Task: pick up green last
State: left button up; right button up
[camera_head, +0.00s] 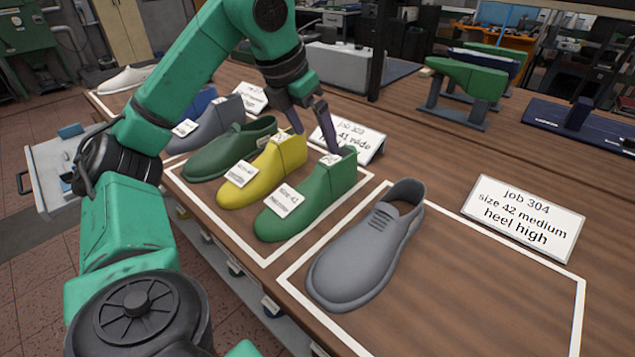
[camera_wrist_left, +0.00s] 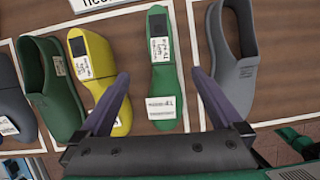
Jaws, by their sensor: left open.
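The bright green last (camera_head: 312,203) lies in the framed area on the bench, toe toward the front edge, with white labels on it. In the left wrist view the green last (camera_wrist_left: 162,85) lies between my spread fingers, with a gap on each side. My left gripper (camera_head: 316,140) is open and empty, pointing down over the heel end of the green last; it also shows in the left wrist view (camera_wrist_left: 160,74). A yellow last (camera_head: 268,172) lies close beside the green last. My right gripper is not in view.
A dark green shoe (camera_head: 228,152) lies left of the yellow last. A grey shoe (camera_head: 366,250) lies to the right, in another frame. A job 304 card (camera_head: 522,218) and a job card (camera_head: 352,138) stand behind.

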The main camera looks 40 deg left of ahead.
aim_at(332, 177)
pick_arm(q)
jog(key=x, duration=1.4)
jog(key=shift+d+f, duration=0.1)
jog(key=shift+f, duration=0.25)
jog(key=shift+r, duration=0.1)
grip_shut()
